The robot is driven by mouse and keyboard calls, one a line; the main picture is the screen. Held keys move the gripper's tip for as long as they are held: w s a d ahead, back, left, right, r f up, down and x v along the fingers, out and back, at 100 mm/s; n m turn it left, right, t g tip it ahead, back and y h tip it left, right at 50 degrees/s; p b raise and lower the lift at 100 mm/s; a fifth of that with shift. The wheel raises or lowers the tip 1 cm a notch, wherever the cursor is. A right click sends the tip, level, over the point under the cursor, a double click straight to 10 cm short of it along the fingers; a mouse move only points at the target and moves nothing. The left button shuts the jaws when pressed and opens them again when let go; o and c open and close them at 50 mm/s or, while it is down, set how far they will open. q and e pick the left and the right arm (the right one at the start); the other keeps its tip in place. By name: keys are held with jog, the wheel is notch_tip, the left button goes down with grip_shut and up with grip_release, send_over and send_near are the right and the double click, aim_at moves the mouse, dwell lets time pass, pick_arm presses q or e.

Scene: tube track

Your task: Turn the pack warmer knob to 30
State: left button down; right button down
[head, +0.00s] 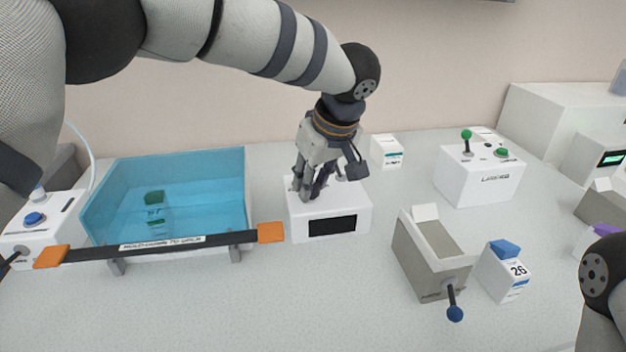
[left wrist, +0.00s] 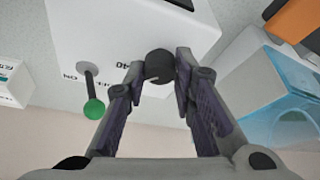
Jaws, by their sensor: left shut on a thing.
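The pack warmer, a white box (head: 330,205), stands on the bench in the middle of the head view. Its dark front display (head: 332,225) shows no readable number. In the left wrist view the box top (left wrist: 100,25) carries a round dark knob (left wrist: 159,64), with an upside-down "40" beside it. My left gripper (head: 306,192) points down onto the box top, its fingers shut on the knob on both sides (left wrist: 160,75). The gripper hides the knob in the head view. A green-tipped lever (left wrist: 94,108) stands beside it, near "ON". My right gripper is out of view.
A blue water tank (head: 170,190) with an orange-ended black bar (head: 160,245) stands left. A labeller (head: 480,175), a grey press with a blue-ended handle (head: 432,250) and a box marked 26 (head: 505,270) stand right. The front bench is clear.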

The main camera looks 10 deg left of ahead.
pick_arm(q)
jog(key=n, duration=0.1)
jog(key=n+g, duration=0.1)
jog(key=n, duration=0.1)
jog(key=n+b, duration=0.1)
jog(key=shift+w+f+g+y, duration=0.1)
jog(key=shift+f+g+y, duration=0.2)
jog(key=shift+y, duration=0.1)
jog(key=n+g+b, duration=0.1)
jog(key=n, duration=0.2)
jog(key=shift+r+n+y, duration=0.15)
jog(key=shift+n+y, duration=0.15)
jog(key=shift+n, duration=0.2)
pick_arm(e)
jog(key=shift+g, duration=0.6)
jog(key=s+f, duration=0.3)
pick_arm(q)
jog(key=shift+r+b, duration=0.1)
jog(key=shift+b, duration=0.2)
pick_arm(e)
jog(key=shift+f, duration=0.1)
pick_arm(q)
jog(key=c, duration=1.3)
grip_release()
jog(key=shift+c, duration=0.2)
